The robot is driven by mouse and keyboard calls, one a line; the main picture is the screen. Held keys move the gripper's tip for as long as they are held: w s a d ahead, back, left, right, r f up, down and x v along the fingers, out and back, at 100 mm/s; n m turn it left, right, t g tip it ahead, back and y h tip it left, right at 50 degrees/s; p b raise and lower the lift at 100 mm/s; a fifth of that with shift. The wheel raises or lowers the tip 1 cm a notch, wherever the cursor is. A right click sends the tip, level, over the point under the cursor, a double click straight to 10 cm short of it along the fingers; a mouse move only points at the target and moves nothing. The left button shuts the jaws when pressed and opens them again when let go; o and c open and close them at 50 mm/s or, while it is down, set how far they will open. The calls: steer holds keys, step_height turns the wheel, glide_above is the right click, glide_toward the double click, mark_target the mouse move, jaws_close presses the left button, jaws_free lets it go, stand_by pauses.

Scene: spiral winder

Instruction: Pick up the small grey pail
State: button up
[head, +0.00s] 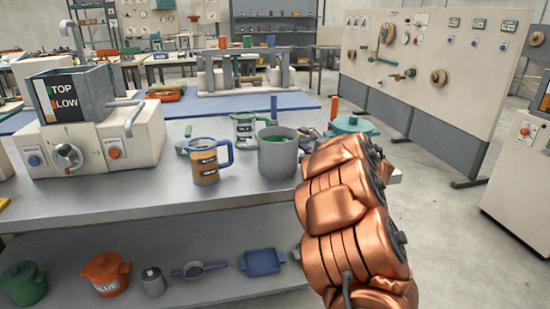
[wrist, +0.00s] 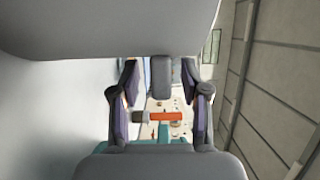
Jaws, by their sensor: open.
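A grey pail-like container (head: 278,158) stands upright near the front right edge of the table, with something green inside its rim. A smaller grey can (head: 153,282) with a dark top stands on the lower shelf; I cannot tell for certain which one is the small grey pail. My gripper (wrist: 160,106) shows in the wrist view with its two fingers apart and nothing held between them. An orange cylinder (wrist: 166,116) and a teal thing show beyond the fingers. In the head view my copper arm rises right of the grey container, and the gripper itself is hidden.
A brown mug with a blue handle (head: 204,162) stands left of the grey container, with a pale jug (head: 244,127) behind. A teal pot (head: 352,126) is partly behind my arm. A beige machine (head: 95,145) fills the table's left.

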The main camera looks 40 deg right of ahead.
steer(key=shift+w, duration=1)
jaws_close()
